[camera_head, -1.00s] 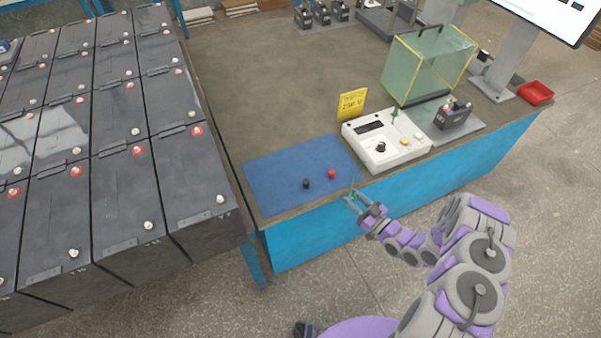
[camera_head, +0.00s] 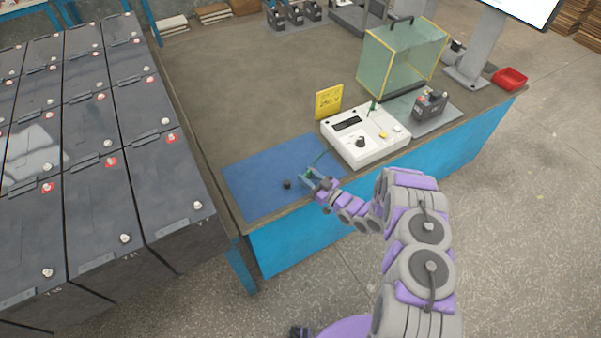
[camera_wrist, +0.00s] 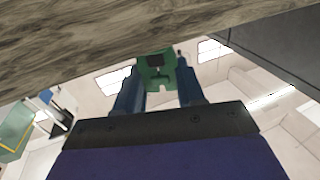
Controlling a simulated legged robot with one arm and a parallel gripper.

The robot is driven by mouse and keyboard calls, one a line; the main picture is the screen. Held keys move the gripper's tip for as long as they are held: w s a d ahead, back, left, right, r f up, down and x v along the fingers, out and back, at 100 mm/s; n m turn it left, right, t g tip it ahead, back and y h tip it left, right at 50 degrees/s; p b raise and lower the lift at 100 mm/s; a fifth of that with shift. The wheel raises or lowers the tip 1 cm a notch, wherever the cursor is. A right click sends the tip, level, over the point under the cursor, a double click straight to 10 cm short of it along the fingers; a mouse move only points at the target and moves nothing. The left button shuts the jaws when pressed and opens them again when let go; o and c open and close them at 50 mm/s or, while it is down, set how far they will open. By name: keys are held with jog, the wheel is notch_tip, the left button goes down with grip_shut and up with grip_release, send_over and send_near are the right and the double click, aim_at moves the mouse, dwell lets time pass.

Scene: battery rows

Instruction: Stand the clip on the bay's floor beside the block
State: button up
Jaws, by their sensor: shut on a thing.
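My gripper (camera_head: 309,176) is at the front edge of the bench, over the right part of the blue mat. It is shut on a green clip (camera_wrist: 157,70), which shows between the two blue fingers in the wrist view. A thin green lead rises from the clip toward the white tester (camera_head: 365,145). A dark block (camera_head: 431,105) stands on a grey plate (camera_head: 405,110), the likely bay floor, right of the tester. A clear box with yellow edges (camera_head: 400,60) stands behind it. The clip is well to the left of the block.
A black terminal (camera_head: 287,184) stands on the blue mat (camera_head: 245,185). A yellow sign (camera_head: 329,101) and a second green clip (camera_head: 373,108) are at the tester. A red tray (camera_head: 510,78) sits at the bench's right end. Battery rows (camera_head: 95,190) fill the left.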

jog(key=x, duration=0.4)
jog(key=shift+s+a+f+b, duration=0.1)
jog(key=shift+a+f+b, duration=0.1)
jog(key=shift+a+b, duration=0.15)
jog(key=shift+f+b, duration=0.25)
jog(key=shift+b, duration=0.05)
jog(key=shift+s+a+r, duration=0.1)
jog(key=shift+a, duration=0.05)
jog(key=o, duration=1.1)
jog(key=shift+d+r, duration=0.1)
jog(key=shift+d, duration=0.45)
jog(key=shift+a, duration=0.15)
